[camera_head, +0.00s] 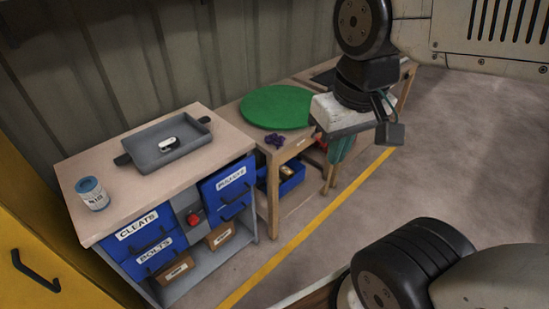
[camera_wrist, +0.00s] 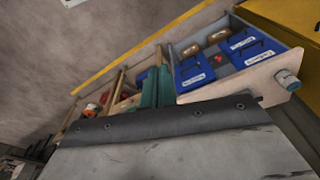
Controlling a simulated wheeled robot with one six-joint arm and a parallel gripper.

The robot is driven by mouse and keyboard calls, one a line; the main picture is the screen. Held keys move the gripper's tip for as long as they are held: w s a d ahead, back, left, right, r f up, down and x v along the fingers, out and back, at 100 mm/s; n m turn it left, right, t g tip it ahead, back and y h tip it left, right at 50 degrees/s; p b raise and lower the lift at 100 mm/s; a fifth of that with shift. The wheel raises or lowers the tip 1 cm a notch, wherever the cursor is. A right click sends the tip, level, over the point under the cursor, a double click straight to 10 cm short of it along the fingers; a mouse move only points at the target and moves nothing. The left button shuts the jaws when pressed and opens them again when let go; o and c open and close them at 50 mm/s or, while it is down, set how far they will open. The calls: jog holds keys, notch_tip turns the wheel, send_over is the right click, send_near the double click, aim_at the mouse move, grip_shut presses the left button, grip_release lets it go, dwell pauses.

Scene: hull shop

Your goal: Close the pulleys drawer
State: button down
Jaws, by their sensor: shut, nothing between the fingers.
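The pulleys drawer (camera_head: 228,184) is a blue drawer with a white label and dark handle, at the upper right of the grey cabinet, under its wooden top. How far it stands out from the cabinet I cannot tell. A blue front, probably the same drawer (camera_wrist: 189,72), shows in the wrist view, its label too small to read. My gripper (camera_head: 338,150) has teal fingers, also seen in the wrist view (camera_wrist: 157,88). It is shut and empty, pointing down, to the right of the cabinet and apart from the drawer.
The cleats drawer (camera_head: 146,228) and bolts drawer (camera_head: 157,253) are at the cabinet's left. A grey tray (camera_head: 140,151) and a can (camera_head: 92,194) stand on top. A wooden bench (camera_head: 236,121) with a green disc (camera_head: 275,107) adjoins the cabinet. Floor (camera_head: 430,150) in front is open.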

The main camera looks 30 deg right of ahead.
jog(key=w+d+f+m+t+h, duration=0.1)
jog(key=w+d+f+m+t, duration=0.15)
jog(key=w+f, duration=0.55)
jog(key=w+d+f+m+t, duration=0.1)
jog(key=w+d+f+m, duration=0.3)
jog(key=w, duration=0.8)
jog(key=w+a+f+m+t+y, duration=0.2)
jog(key=w+f+m, duration=0.15)
jog(key=f, duration=0.65)
jog(key=w+a+f+m+t+y, duration=0.2)
jog(key=w+f+m, duration=0.15)
jog(key=f, duration=0.55)
jog(key=shift+m, duration=0.35)
jog(key=x, duration=0.8)
jog(key=w+r+x, duration=0.1)
jog(key=x, duration=0.2)
jog(key=shift+w+a+f, duration=0.2)
jog(key=shift+w+a, duration=0.05)
jog(key=shift+a, duration=0.1)
jog(key=shift+w+a, duration=0.15)
jog(key=shift+w, duration=0.5)
